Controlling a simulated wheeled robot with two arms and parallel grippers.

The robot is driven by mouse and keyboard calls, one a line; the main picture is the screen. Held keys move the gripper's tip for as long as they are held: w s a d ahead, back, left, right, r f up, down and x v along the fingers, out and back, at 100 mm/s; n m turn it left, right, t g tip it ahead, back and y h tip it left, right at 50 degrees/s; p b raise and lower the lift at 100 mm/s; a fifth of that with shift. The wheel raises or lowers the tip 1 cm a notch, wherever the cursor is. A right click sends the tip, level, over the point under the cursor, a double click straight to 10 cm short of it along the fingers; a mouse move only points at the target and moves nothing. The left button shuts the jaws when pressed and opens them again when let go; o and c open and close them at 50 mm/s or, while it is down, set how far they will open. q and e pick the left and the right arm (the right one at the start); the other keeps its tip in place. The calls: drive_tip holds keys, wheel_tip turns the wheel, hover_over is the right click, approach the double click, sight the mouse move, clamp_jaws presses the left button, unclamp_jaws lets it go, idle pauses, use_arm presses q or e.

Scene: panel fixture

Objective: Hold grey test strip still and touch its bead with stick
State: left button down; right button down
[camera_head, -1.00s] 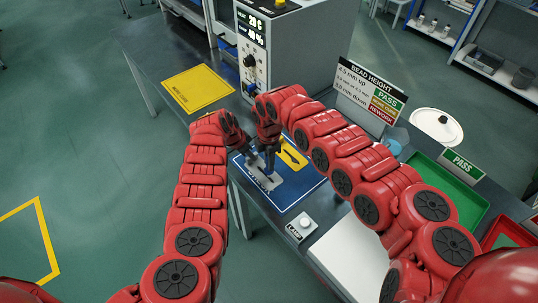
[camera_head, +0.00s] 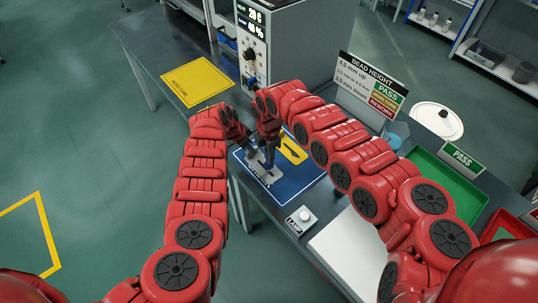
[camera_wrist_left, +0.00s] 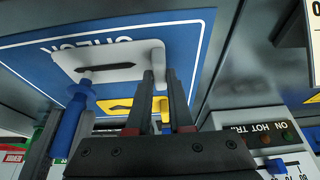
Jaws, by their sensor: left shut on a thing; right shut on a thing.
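The grey test strip (camera_head: 256,168) lies on the blue mat (camera_head: 290,196); in the left wrist view the strip (camera_wrist_left: 118,56) shows a dark, narrow bead (camera_wrist_left: 105,67). My left gripper (camera_wrist_left: 160,76) is shut on the strip's upright end tab, also seen from above (camera_head: 247,146). My right gripper (camera_head: 268,142) is shut on the blue stick (camera_wrist_left: 68,128), which points at the strip. In the head view the fingers partly hide strip and stick.
A yellow plate (camera_head: 292,150) with a dark shape lies beside the strip. A lamp button (camera_head: 301,219) stands at the mat's front edge. An instrument box (camera_head: 290,45), bead-height sign (camera_head: 369,85) and green tray (camera_head: 450,185) stand around. A yellow mat (camera_head: 197,82) lies far left.

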drive_tip(key=shift+f, duration=0.45)
idle(1.1)
drive_tip(key=shift+r, duration=3.55)
use_arm(q)
drive_tip(key=c, duration=0.7)
unclamp_jaws()
drive_tip(key=shift+c, duration=0.2)
drive_tip(key=shift+a+r, duration=0.1)
drive_tip(key=w+a+f+b+v, duration=0.1)
drive_tip(key=a+v, duration=0.2)
drive_tip(key=v, duration=1.3)
drive_tip(key=shift+a, duration=0.2)
use_arm(e)
drive_tip(key=shift+f, duration=0.65)
